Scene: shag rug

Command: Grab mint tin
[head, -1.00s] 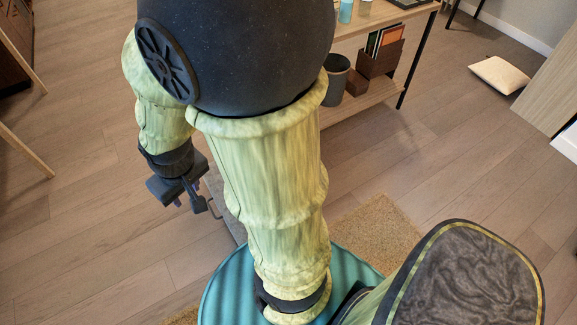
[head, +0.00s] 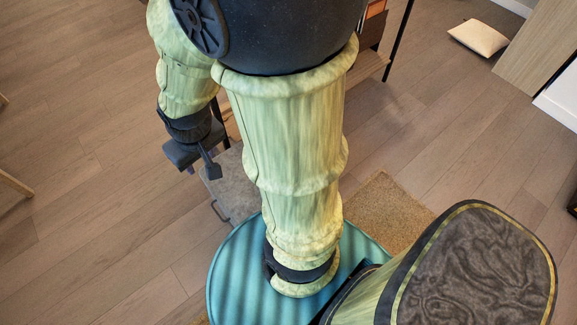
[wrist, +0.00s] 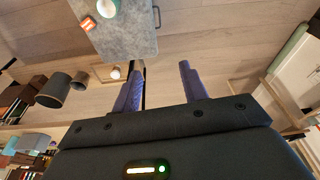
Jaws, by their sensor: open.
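My gripper (head: 192,165) hangs at the left of the head view, above the near part of a grey slab-like tray (head: 238,190). In the wrist view my gripper (wrist: 161,68) is open, with nothing between its two purple fingers. The tray (wrist: 130,38) shows there at the top, beyond the fingertips. On it lies a small orange item with a white marking (wrist: 88,24), possibly the mint tin; I cannot tell for certain. It is apart from the fingers, to their upper left. In the head view my arm and gripper hide much of the tray, and no tin shows.
A round cup-like thing (wrist: 108,7) stands beside the orange item. A small white round object (wrist: 115,72) is near the tray edge. Dark bins (wrist: 53,90) stand at left.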

